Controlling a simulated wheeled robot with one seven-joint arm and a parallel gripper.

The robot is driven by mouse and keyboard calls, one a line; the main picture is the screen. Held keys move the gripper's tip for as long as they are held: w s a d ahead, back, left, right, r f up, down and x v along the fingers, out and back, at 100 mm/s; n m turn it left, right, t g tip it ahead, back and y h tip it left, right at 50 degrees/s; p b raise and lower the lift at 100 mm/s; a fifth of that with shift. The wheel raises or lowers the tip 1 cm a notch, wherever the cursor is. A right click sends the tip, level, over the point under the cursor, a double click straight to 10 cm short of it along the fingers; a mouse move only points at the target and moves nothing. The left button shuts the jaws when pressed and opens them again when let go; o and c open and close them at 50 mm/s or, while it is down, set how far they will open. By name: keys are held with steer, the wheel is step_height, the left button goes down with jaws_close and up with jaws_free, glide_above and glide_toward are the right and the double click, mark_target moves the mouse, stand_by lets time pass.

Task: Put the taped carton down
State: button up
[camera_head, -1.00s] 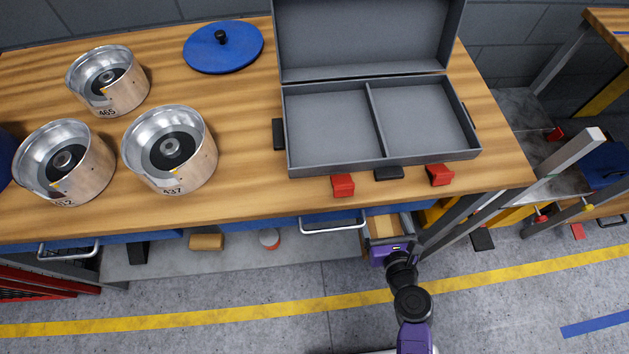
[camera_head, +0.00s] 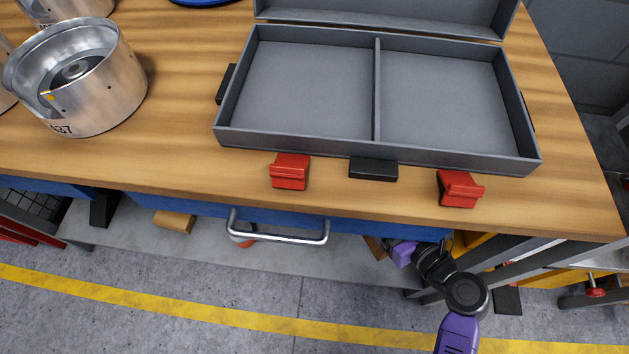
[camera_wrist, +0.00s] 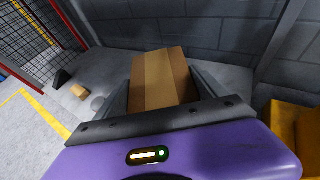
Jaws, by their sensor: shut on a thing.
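The taped carton (camera_wrist: 158,82) is a brown box with a paler tape strip along its top. In the wrist view it sits between the two dark fingers of my gripper (camera_wrist: 163,90), which is shut on it. In the head view only a small brown piece of the carton (camera_head: 375,247) shows under the bench's front edge, beside my purple gripper (camera_head: 402,252). The carton is over the grey lower shelf (camera_wrist: 110,65); I cannot tell whether its underside touches the shelf.
The wooden bench top (camera_head: 180,165) hangs above my gripper, with a drawer handle (camera_head: 278,232) to the left. Bench legs and a yellow object (camera_wrist: 290,125) are close on the right.

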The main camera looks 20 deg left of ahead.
steer(key=shift+n+g+y, duration=0.6)
steer(key=shift+n+g, duration=0.3)
steer(key=a+b, duration=0.1)
steer(key=a+f+b, duration=0.2)
steer(key=a, duration=0.1)
steer(key=shift+w+f, duration=0.15)
steer(key=shift+w, duration=0.1)
steer(key=shift+a, duration=0.3)
step_height(320, 180, down, 20)
steer(key=b, duration=1.1)
steer(key=o, duration=2)
steer(key=shift+f, duration=0.1)
